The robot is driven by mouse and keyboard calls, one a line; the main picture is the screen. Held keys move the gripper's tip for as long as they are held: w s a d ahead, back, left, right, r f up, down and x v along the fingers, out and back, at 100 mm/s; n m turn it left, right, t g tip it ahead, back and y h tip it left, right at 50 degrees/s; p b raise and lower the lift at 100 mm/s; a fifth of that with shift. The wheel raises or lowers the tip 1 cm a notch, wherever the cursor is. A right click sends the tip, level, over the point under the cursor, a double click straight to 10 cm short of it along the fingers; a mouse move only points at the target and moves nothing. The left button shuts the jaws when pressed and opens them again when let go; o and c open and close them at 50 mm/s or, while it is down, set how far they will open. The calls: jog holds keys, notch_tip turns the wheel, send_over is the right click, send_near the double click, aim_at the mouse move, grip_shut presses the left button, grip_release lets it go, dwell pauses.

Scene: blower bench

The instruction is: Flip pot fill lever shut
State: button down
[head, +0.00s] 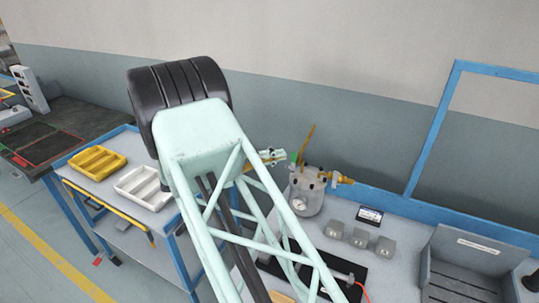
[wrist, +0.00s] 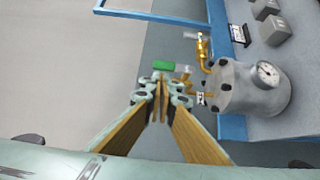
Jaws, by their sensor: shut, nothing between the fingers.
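The grey pot (head: 306,197), with a round dial gauge, stands on the bench right of my arm. It also shows at right in the wrist view (wrist: 245,90). In the head view my gripper (head: 277,155) is left of the lever. I cannot tell whether they touch. My arm hides part of the bench.
Another brass fitting (wrist: 203,48) sticks out from the pot. Several small grey blocks (head: 360,238) and a small dark display (head: 369,215) stand right of the pot. A grey bin (head: 470,250) is at far right. Yellow (head: 97,162) and white (head: 143,187) trays lie on a left cart.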

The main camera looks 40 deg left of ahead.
jog(key=shift+w+d, duration=0.15)
jog(key=shift+d, duration=0.45)
